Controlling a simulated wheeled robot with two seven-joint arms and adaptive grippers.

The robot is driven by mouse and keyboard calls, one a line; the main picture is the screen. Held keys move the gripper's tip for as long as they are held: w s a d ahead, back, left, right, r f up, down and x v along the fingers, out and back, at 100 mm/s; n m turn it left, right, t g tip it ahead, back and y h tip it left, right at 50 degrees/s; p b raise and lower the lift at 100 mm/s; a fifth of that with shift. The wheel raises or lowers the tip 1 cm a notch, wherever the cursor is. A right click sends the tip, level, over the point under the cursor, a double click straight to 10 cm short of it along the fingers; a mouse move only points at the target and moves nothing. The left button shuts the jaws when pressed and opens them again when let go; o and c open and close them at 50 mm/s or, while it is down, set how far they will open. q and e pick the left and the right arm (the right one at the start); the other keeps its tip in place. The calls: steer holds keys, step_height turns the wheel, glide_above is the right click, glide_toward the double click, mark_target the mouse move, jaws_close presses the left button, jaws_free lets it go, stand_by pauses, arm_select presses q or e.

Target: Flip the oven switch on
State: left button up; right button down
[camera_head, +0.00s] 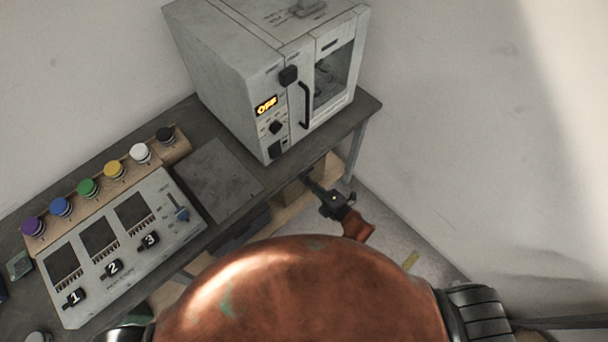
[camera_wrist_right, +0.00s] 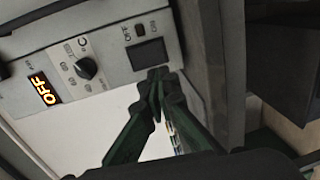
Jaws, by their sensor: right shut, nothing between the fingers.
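The grey oven (camera_head: 215,62) stands at the right end of the bench, and its lit display (camera_head: 266,105) reads OFF. The oven switch (camera_head: 275,149) is a black square rocker low on the front panel. In the right wrist view the oven switch (camera_wrist_right: 147,54) shows close, below small ON and OFF labels. My right gripper (camera_head: 309,182) is in front of the bench, below and right of the switch. In the wrist view my right gripper (camera_wrist_right: 158,76) is shut and empty, its tips at the switch's lower right corner; contact cannot be told. My left gripper is out of view.
A black dial (camera_wrist_right: 86,68) sits beside the switch, and a door handle (camera_head: 304,104) is to its right. A control panel (camera_head: 190,228) with numbered switches and a row of coloured buttons (camera_head: 88,188) lies left. A flat plate (camera_head: 215,180) lies between.

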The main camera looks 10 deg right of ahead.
mark_target(278, 156)
steer(key=x, duration=1.1)
steer(key=shift+w+a+f, duration=0.1)
steer(key=shift+w+a, duration=0.1)
steer(key=b, duration=0.1)
steer(key=f+b, duration=0.1)
steer(key=shift+w+a+t+b, duration=0.2)
steer(key=shift+w+t+b, duration=0.1)
steer(key=shift+b, duration=0.1)
steer(key=shift+r, duration=0.4)
steer(key=shift+s+d, duration=0.3)
steer(key=f+v, duration=0.2)
steer(key=v, duration=1)
steer(key=shift+s+d+f, duration=0.35)
